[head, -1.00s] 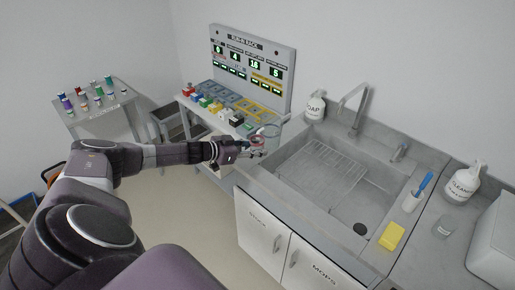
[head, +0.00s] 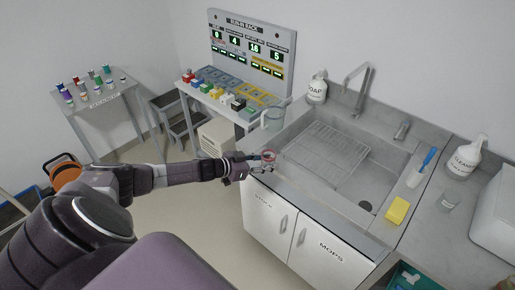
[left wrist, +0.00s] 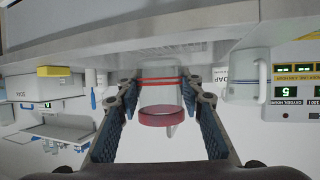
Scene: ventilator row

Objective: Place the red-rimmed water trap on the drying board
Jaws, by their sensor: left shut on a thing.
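The red-rimmed water trap (head: 268,155) is a small clear cup with a red ring. My left gripper (head: 263,165) is shut on it and holds it by the sink counter's front left edge. In the left wrist view, which looks upside down, the trap (left wrist: 160,98) sits between the two fingers (left wrist: 166,100), its thick red rim facing the camera. The ribbed grey drying board (head: 326,148) lies at the left part of the sink, to the right of the gripper, and its visible surface is bare. My right gripper is not in view.
A clear jug (head: 272,119) stands at the counter's back left, close behind the gripper. A soap bottle (head: 317,86) and tap (head: 357,88) stand behind the sink. A yellow sponge (head: 397,210) lies at its right. The run-in rack (head: 250,50) is at the back.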

